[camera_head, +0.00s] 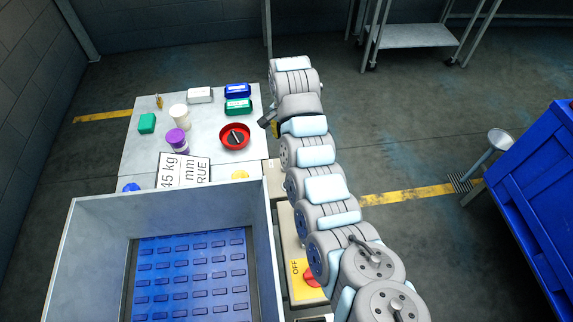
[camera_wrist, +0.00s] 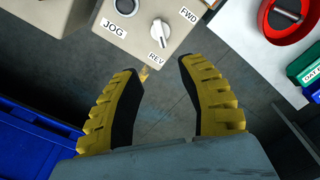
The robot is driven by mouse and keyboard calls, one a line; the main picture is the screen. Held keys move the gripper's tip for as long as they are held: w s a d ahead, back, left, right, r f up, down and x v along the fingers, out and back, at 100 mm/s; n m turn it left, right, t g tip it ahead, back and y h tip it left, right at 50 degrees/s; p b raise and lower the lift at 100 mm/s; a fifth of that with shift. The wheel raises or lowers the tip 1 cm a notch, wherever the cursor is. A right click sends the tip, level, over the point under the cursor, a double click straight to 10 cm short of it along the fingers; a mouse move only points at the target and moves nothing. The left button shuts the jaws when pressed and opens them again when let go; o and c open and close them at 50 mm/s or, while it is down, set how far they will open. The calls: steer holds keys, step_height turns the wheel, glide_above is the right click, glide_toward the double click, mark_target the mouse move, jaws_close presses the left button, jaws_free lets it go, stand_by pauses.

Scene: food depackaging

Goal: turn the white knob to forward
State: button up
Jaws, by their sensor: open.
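The white knob (camera_wrist: 160,33) sits on a beige control box (camera_wrist: 140,22) in the wrist view. Its raised bar runs roughly toward the REV label (camera_wrist: 157,58); which end is the pointer is hard to tell. The FWD label (camera_wrist: 188,13) is to the knob's upper right. My gripper (camera_wrist: 158,68) is open and empty, its two yellow-ridged fingers spread below the box in the picture, apart from the knob. In the head view, my gripper (camera_head: 270,124) is partly hidden by my arm, and the knob cannot be made out.
A JOG label (camera_wrist: 113,28) and dark round button (camera_wrist: 126,6) are left of the knob. A red dish (camera_head: 235,143), tubs and boxes stand on the white table (camera_head: 128,160). A grey-walled bin with a blue ribbed belt (camera_head: 190,238) is in front. A red OFF switch (camera_head: 313,277) is beside it.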

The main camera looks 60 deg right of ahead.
step_height(320, 180, down, 14)
steer(key=shift+f+b, duration=0.2)
steer(key=shift+b, duration=0.4)
stand_by(0.4)
steer(key=shift+c, duration=0.2)
jaws_close()
